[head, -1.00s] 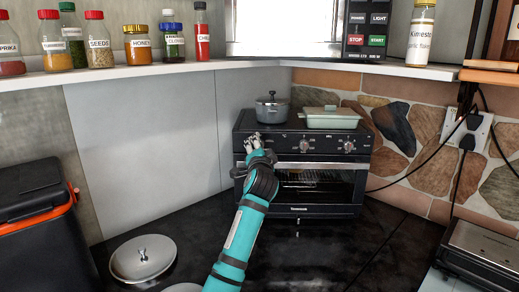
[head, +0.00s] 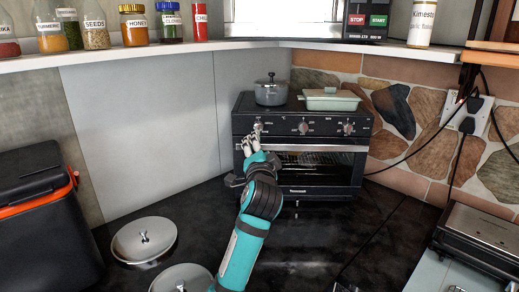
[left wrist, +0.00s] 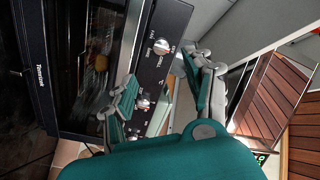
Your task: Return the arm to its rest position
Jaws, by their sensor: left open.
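My left arm, teal with dark joints, reaches up from the bottom middle of the head view. Its gripper (head: 255,133) is in front of the left end of the black toaster oven's control panel, covering part of it. In the left wrist view the two fingers (left wrist: 158,68) are spread apart with nothing held between them. The oven's panel and knobs (left wrist: 143,103) show just beyond and between them. Whether a finger touches the oven cannot be told. The toaster oven (head: 310,192) has its door closed. My right gripper is not in view.
A grey pot (head: 271,93) and a pale green dish (head: 331,103) stand on the oven. Two lids, one at left (head: 130,243) and one nearer (head: 170,281), lie on the black counter (head: 320,250). A bin (head: 35,225) is left, a grill (head: 480,235) right, a jar shelf (head: 100,63) above.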

